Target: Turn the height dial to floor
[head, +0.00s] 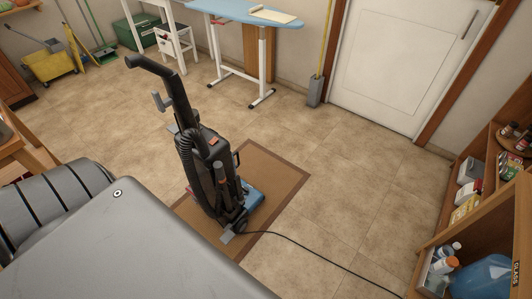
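A dark upright vacuum cleaner (206,172) stands on a brown-bordered mat (288,178) in the middle of the head view. Its black handle (165,82) leans up to the left, and a ribbed hose runs down its side. A blue part of its floor head (254,196) shows at its lower right. A small grey piece (227,237) shows at its foot. I cannot make out the height dial at this size. Neither of my grippers is in view.
A black cord (310,249) runs right from the vacuum across the tiles. A wooden shelf unit (474,217) with bottles stands at the right. An ironing board (250,12), a yellow mop bucket (50,64) and a white door (399,60) are behind. Tiles right of the mat are mostly clear.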

